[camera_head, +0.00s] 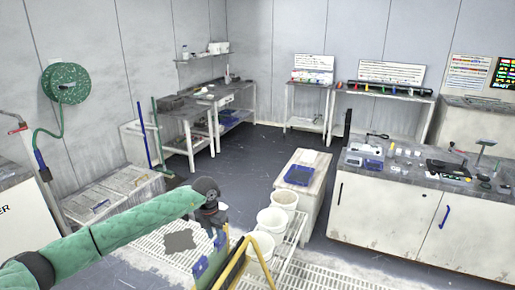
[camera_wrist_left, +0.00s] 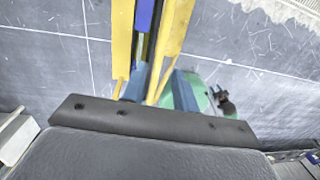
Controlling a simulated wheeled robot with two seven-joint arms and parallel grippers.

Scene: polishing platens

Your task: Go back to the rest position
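In the head view my left arm, in a green sleeve, reaches in from the left to a dark wrist. My left gripper (camera_head: 222,258) hangs below that wrist, low in the middle of the picture, with yellow and blue parts around it. In the left wrist view, yellow strips and blue pieces extend upward from the dark gripper body; the tips run out of the picture. I cannot tell whether the fingers are open or shut, or whether they hold anything. My right gripper is not in view.
White buckets (camera_head: 272,222) stand right of my left gripper. Beyond them a low cabinet bears a blue tray (camera_head: 299,175). A long counter (camera_head: 385,215) with small items is at the right. A low bench (camera_head: 115,197) is at the left. Open dark floor (camera_head: 258,150) lies behind.

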